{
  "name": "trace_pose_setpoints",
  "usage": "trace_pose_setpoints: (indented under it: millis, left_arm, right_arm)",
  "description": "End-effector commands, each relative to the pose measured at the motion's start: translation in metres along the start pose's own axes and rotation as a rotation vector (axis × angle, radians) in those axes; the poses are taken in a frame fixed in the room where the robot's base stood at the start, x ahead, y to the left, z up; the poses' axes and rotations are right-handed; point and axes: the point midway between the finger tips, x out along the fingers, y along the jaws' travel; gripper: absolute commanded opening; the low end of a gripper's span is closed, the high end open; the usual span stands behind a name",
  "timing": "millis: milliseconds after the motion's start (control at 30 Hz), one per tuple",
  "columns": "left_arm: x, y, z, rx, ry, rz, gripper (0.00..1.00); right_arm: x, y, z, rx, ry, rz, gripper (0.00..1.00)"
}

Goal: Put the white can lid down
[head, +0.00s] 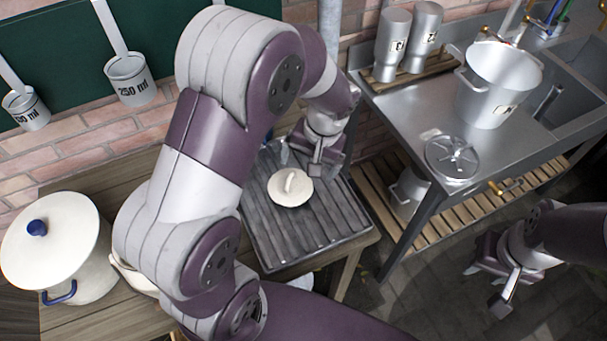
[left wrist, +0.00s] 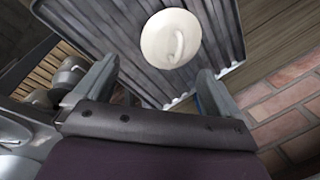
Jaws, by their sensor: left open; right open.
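The white can lid (head: 290,187) lies on a dark ribbed tray (head: 301,241) on the wooden table, its loop handle upward. It also shows in the left wrist view (left wrist: 158,45), beyond my open fingers. My left gripper (head: 299,152) is open and empty, just behind the lid and apart from it; in the left wrist view its two fingers (left wrist: 150,88) stand apart with nothing between them. My right gripper (head: 491,289) is open and empty at the lower right, over the floor.
A white pot with a blue-knobbed lid (head: 62,248) stands at the table's left. My left arm hides part of the table. A steel counter (head: 403,111) at the right bears a large metal pot (head: 490,95), a round metal lid (head: 452,157) and two metal canisters (head: 392,45). Measuring cups (head: 131,82) hang on the wall.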

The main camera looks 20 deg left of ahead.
Motion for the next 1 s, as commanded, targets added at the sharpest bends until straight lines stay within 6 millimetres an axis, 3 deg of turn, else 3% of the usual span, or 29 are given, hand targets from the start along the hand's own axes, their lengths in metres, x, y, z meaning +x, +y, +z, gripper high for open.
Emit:
trace_pose_setpoints:
  millis: [100, 267, 633, 733, 1000]
  left_arm:
    - [-0.025, 0.0, -0.001, 0.001, 0.003, 0.0, 0.98]
    - [-0.04, 0.0, 0.003, 0.005, 0.0, 0.009, 0.98]
    - [-0.025, 0.0, 0.085, 0.082, 0.109, 0.201, 0.98]
    - [-0.022, -0.001, 0.093, 0.086, 0.126, 0.212, 0.98]
    - [-0.022, -0.001, 0.094, 0.088, 0.127, 0.213, 0.98]
  right_arm:
    - [-0.001, 0.0, 0.0, 0.0, 0.0, 0.0, 0.43]
    - [-0.001, 0.0, 0.0, 0.0, 0.0, 0.0, 0.43]
    - [-0.001, 0.0, 0.0, 0.0, 0.0, 0.0, 0.43]
    - [-0.001, 0.0, 0.0, 0.0, 0.0, 0.0, 0.43]
    - [-0.001, 0.0, 0.0, 0.0, 0.0, 0.0, 0.43]
